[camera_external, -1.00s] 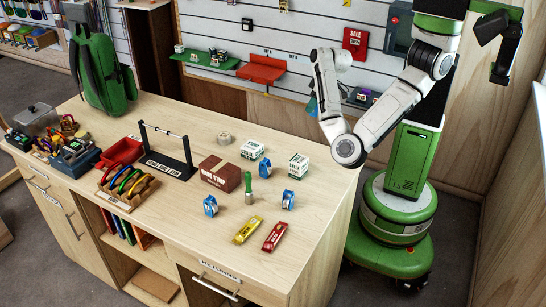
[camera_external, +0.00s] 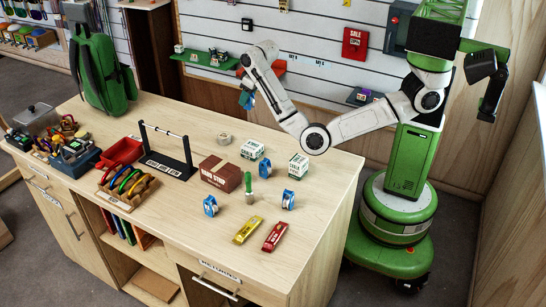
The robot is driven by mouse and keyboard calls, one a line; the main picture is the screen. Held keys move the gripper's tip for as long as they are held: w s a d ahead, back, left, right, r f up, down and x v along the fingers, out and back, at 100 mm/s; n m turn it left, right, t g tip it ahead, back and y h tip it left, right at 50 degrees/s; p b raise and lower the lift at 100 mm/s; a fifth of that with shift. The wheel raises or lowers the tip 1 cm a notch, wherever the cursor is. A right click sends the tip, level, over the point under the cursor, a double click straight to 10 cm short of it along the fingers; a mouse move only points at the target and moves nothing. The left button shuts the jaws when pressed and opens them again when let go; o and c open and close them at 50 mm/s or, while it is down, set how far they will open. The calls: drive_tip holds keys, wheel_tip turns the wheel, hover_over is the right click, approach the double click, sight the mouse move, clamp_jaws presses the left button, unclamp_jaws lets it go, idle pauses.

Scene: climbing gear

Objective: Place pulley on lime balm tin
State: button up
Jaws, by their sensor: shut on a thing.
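My gripper (camera_external: 246,92) hangs from the raised arm above the back of the counter, in front of the wall shelves. It is shut on a small blue thing (camera_external: 245,101) that looks like a pulley, though it is small and partly hidden. Similar blue-and-white things stand on the counter (camera_external: 210,206), one at the front left, one to the right (camera_external: 288,200) and one farther back (camera_external: 265,169). I cannot single out the lime balm tin. Several small tin-like items stand on the green wall shelf (camera_external: 208,60), left of my gripper, too small to read.
A red wall shelf (camera_external: 277,67) is partly behind my arm. A dark shelf (camera_external: 361,98) is farther right. The counter holds a brown box (camera_external: 220,174), white boxes (camera_external: 298,166), a black stand (camera_external: 168,165) and a green backpack (camera_external: 103,75).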

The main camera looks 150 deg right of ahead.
drive_tip(key=w+d+f, duration=0.1)
drive_tip(key=d+f, duration=0.1)
drive_tip(key=w+d+f+p, duration=0.1)
drive_tip(key=w+d+f, duration=0.1)
drive_tip(key=d+f, duration=0.1)
drive_tip(key=w+d+f, duration=0.2)
drive_tip(key=d, duration=0.1)
drive_tip(key=shift+w+f, duration=0.25)
drive_tip(key=shift+f, duration=0.05)
drive_tip(key=shift+w+d+f, duration=0.2)
drive_tip(key=shift+d+f, duration=0.05)
drive_tip(key=shift+f, duration=0.25)
drive_tip(key=shift+f+p, duration=0.5)
drive_tip(key=shift+f, duration=0.85)
drive_tip(key=o, duration=1.1)
drive_tip(key=shift+f, duration=0.1)
drive_tip(key=v, duration=1.2)
drive_tip(key=shift+a+b, duration=0.1)
drive_tip(key=shift+b, duration=0.2)
